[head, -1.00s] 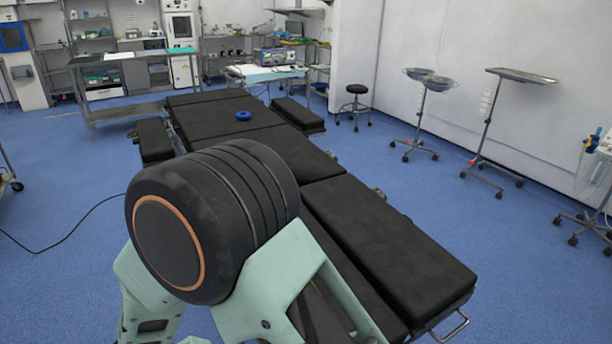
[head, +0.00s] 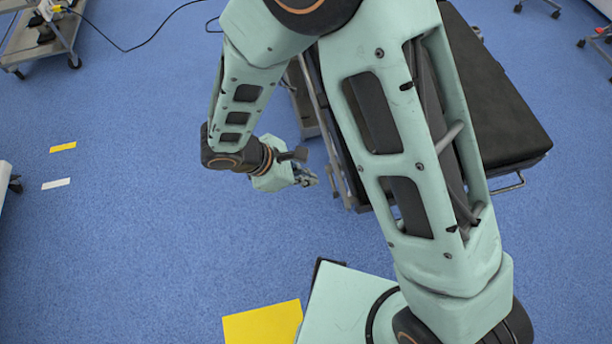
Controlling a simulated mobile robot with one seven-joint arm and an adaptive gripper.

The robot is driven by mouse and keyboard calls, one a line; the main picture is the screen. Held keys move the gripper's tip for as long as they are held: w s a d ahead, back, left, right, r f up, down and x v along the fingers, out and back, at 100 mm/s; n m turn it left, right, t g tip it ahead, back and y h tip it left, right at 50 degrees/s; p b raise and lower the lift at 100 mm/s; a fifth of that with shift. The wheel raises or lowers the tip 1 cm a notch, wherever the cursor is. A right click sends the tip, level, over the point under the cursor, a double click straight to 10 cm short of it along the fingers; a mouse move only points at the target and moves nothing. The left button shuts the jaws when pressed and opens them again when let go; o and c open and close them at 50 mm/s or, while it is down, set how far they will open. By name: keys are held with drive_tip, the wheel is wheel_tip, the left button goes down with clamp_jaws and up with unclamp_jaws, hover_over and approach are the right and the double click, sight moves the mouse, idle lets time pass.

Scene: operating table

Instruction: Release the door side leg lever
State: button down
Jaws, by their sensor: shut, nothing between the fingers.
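The operating table has black leg pads (head: 490,100) and stands at the upper right of the head view, partly hidden behind my arm. A metal side rail (head: 321,115) runs along its left side. My gripper (head: 310,179) is small in this view, just left of the lower end of that rail, and its fingers are shut and empty. I cannot tell whether it touches the table. I cannot make out the door side leg lever; it is too small or hidden near my gripper and arm.
A metal cart (head: 42,45) stands at the upper left, with a dark cable (head: 125,48) on the floor.

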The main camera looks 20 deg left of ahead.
sight(333, 188)
drive_tip(key=b+x, duration=0.2)
drive_tip(key=x, duration=0.8)
